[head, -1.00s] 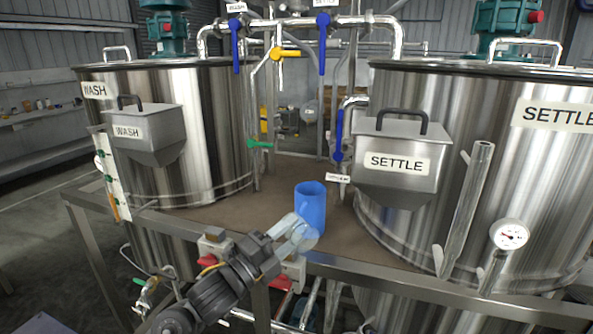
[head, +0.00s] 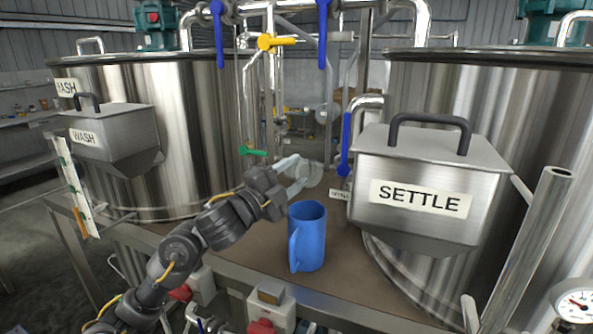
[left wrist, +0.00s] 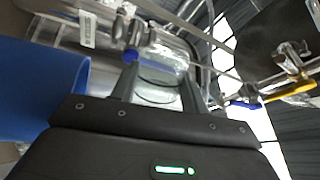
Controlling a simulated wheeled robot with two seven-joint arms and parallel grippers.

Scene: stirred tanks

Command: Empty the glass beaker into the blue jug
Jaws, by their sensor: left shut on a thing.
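The blue jug (head: 310,238) stands upright on the brown deck between the two tanks, its handle toward me on the left. My left gripper (head: 298,176) is shut on the clear glass beaker (head: 311,175), which is in the air, above and behind the jug's rim in the head view. The beaker is faint against the background, so its tilt and contents are hard to tell. In the left wrist view the beaker (left wrist: 158,88) sits between the fingers, and the jug (left wrist: 40,95) fills the left edge. My right gripper is not in view.
The SETTLE tank's hopper (head: 430,180) stands close to the right of the jug. The WASH tank (head: 190,130) is at the left. Pipes with a green-handled valve (head: 252,151) and a blue lever (head: 346,145) rise behind. Bare deck (head: 345,270) lies right of the jug.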

